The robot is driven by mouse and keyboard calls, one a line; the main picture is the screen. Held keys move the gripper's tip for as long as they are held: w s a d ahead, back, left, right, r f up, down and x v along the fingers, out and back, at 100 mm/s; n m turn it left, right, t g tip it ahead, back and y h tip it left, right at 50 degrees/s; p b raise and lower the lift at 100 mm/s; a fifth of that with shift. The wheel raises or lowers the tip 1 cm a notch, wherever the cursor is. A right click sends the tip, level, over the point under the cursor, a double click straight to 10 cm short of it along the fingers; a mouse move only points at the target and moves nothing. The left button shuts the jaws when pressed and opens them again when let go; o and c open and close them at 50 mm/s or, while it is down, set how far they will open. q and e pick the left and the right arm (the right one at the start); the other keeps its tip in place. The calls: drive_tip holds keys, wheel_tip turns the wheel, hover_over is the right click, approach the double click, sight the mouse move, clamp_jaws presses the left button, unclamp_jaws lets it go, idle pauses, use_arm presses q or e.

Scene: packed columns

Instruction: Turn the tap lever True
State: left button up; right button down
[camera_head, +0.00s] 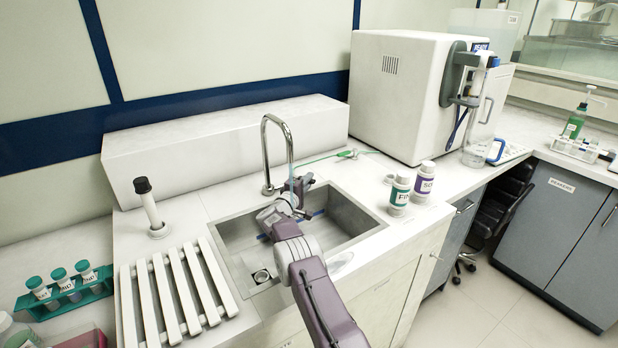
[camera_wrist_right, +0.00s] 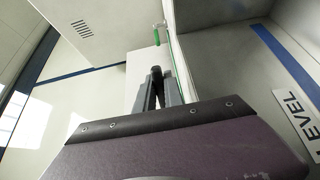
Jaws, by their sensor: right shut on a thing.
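The silver tap (camera_head: 267,152) stands behind the sink, its curved spout reaching over the basin. My right arm comes in from the bottom, and my right gripper (camera_head: 304,183) is just right of the tap, over the back of the sink. In the right wrist view, my right gripper (camera_wrist_right: 160,78) is shut on a small dark piece between its fingertips. It looks like the tap lever (camera_wrist_right: 156,71), mostly hidden by the fingers. In the head view the lever cannot be made out behind the gripper. My left gripper is not in view.
The sink (camera_head: 350,216) has a drain rack (camera_head: 172,290) to its left and two labelled bottles (camera_head: 399,190) to its right. A green tube (camera_head: 328,156) runs behind the gripper to a small green valve (camera_head: 347,154). A white machine (camera_head: 400,95) stands back right.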

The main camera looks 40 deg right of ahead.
drive_tip(key=shift+a+r+g, duration=0.1)
drive_tip(key=shift+r+g, duration=0.05)
drive_tip(key=shift+g, duration=0.15)
drive_tip(key=c, duration=1.6)
unclamp_jaws()
drive_tip(key=shift+o, duration=0.8)
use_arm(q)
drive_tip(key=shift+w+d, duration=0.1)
